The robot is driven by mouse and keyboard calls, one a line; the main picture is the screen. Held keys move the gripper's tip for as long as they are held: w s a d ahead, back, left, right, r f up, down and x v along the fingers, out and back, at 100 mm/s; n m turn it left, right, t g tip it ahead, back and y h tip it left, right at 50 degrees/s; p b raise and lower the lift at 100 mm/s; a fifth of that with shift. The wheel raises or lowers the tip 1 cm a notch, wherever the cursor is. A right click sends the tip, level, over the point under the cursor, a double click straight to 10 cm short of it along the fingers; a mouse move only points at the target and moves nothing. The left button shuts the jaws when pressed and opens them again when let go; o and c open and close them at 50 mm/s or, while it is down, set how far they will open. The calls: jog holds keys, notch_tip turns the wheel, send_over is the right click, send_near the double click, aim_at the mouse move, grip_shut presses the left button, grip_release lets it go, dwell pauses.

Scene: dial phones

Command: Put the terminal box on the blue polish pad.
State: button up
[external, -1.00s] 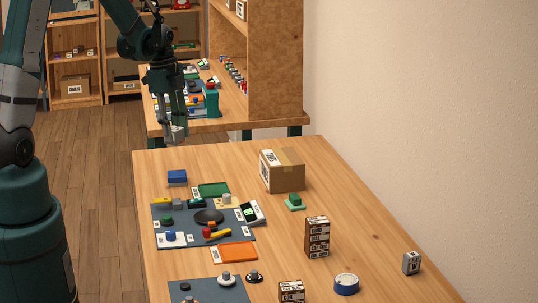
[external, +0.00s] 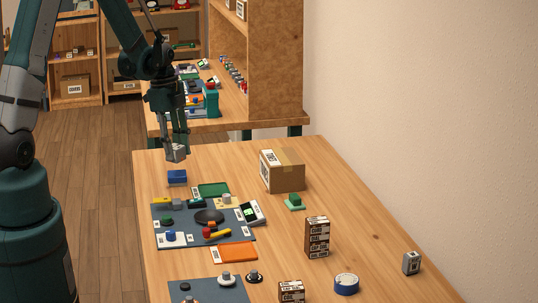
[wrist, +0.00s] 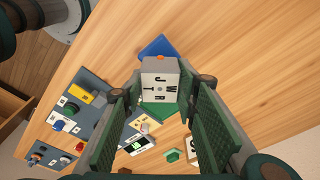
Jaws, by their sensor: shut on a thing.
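The terminal box (external: 176,152) is a small grey block held in my gripper (external: 174,146), above the far left part of the table. In the wrist view the terminal box (wrist: 160,82) shows letters on its face and an orange spot on top, between the two green finger pads. My gripper (wrist: 155,100) is shut on it. The blue polish pad (external: 177,176) lies on the table just below the held box, with a visible gap between them. In the wrist view the pad (wrist: 158,47) is partly hidden behind the box.
A dark mat (external: 190,236) with several small parts lies nearer the camera, beside a green tray (external: 213,190). A cardboard box (external: 282,170) stands to the right. An orange pad (external: 234,252) lies in front. Bare wood surrounds the blue pad.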

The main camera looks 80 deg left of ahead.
aim_at(176, 160)
jog(key=shift+f, duration=0.1)
jog(key=shift+f, duration=2)
jog(key=shift+f+b, duration=0.2)
jog(key=shift+b, duration=0.25)
jog(key=o, duration=0.9)
jog(key=shift+r+p, duration=0.25)
jog(key=shift+p, duration=0.05)
jog(key=shift+s+a+r+p, duration=0.15)
jog(key=shift+s+a+r, duration=0.05)
jog(key=shift+r, duration=1.75)
jog(key=shift+s+a+r+p, duration=0.2)
jog(key=shift+s+r, duration=0.05)
jog(key=shift+r, duration=1.75)
jog(key=shift+s+a+r+p, duration=0.15)
jog(key=shift+s+a+r, duration=0.05)
jog(key=shift+r, duration=1.75)
